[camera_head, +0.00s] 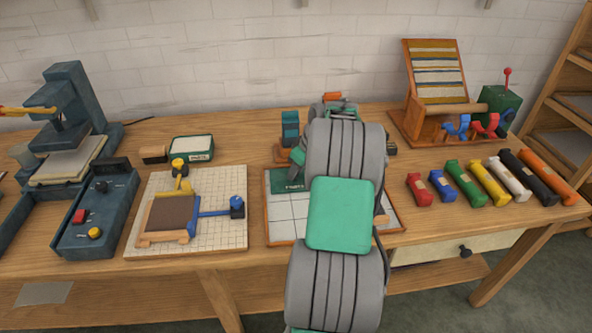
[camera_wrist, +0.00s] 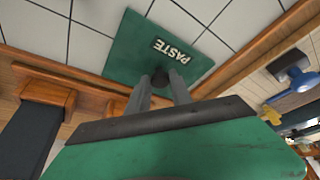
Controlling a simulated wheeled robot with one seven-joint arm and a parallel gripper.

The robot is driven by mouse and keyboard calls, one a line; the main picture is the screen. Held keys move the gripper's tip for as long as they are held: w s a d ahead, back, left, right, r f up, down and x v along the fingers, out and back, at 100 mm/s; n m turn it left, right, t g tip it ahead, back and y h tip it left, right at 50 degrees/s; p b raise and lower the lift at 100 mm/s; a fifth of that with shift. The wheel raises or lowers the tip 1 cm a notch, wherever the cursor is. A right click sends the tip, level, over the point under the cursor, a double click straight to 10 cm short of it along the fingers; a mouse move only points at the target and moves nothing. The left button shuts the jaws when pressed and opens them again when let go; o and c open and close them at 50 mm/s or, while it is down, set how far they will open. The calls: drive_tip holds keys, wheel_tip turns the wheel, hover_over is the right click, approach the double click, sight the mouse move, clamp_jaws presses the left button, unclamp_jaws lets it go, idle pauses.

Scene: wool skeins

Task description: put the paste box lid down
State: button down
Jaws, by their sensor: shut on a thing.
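The paste box lid (camera_wrist: 128,48) is a green square plate with a PASTE label and a dark knob. My gripper (camera_wrist: 160,82) is shut on the knob in the wrist view. The lid is over the near-white tiled board, by its wooden rim; I cannot tell whether it touches the tiles. In the head view a green part of the lid (camera_head: 287,182) shows left of my arm, which hides the gripper. A green box with a white top (camera_head: 192,148), likely the paste box, stands at the back left of the table.
The tiled board (camera_head: 283,226) has a wooden rim. A small wooden-based stand (camera_head: 290,128) is behind it. A gridded board (camera_head: 148,245) with a brown block lies left. Several coloured rolls (camera_head: 467,183) lie right. A bare table strip lies between the boards.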

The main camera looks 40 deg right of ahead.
drive_tip(key=c, duration=1.1)
unclamp_jaws()
drive_tip(key=shift+c, duration=0.2)
